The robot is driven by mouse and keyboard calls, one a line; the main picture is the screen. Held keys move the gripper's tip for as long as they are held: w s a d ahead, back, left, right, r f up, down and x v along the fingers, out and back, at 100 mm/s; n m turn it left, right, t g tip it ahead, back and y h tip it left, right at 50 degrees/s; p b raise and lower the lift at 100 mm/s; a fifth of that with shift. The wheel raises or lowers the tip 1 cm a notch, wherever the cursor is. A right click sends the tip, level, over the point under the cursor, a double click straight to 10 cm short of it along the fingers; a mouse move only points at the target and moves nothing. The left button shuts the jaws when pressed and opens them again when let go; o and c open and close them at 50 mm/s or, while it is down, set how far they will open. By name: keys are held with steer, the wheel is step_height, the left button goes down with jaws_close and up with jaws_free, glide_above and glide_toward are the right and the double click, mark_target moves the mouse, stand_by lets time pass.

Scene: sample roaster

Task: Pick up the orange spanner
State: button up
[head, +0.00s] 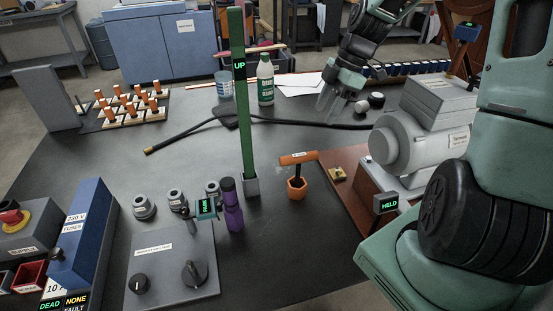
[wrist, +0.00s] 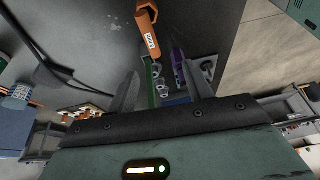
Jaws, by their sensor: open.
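The orange spanner (head: 298,158) has a thick orange bar handle with a pale label. Its dark shaft stands upright in an orange hex-shaped holder (head: 297,188) on the dark bench, right of the green post. In the wrist view the orange spanner (wrist: 147,30) shows at the top centre, beyond my fingertips. My gripper (head: 335,108) is open and empty, above the bench behind the spanner and to its right. In the wrist view my gripper (wrist: 160,80) has its fingers apart with nothing held between them.
The tall green post (head: 243,110) marked UP stands just left of the spanner. A purple bottle (head: 232,205) and a white bottle (head: 265,80) are nearby. A grey motor machine (head: 400,140) stands on a red-brown base at right. A black cable (head: 190,135) crosses the bench.

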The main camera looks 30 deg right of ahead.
steer(key=w+d, duration=0.1)
steer(key=d, duration=0.1)
glide_toward(300, 155)
steer(key=x, duration=0.5)
steer(key=shift+s+d+f, duration=0.15)
steer(key=shift+s+f, duration=0.05)
steer(key=x, duration=0.4)
steer(key=shift+w+r, duration=0.1)
steer(key=shift+w, duration=0.15)
steer(key=shift+w+a+f, duration=0.1)
steer(key=shift+a+f, duration=0.3)
steer(key=shift+f, duration=0.2)
jaws_close()
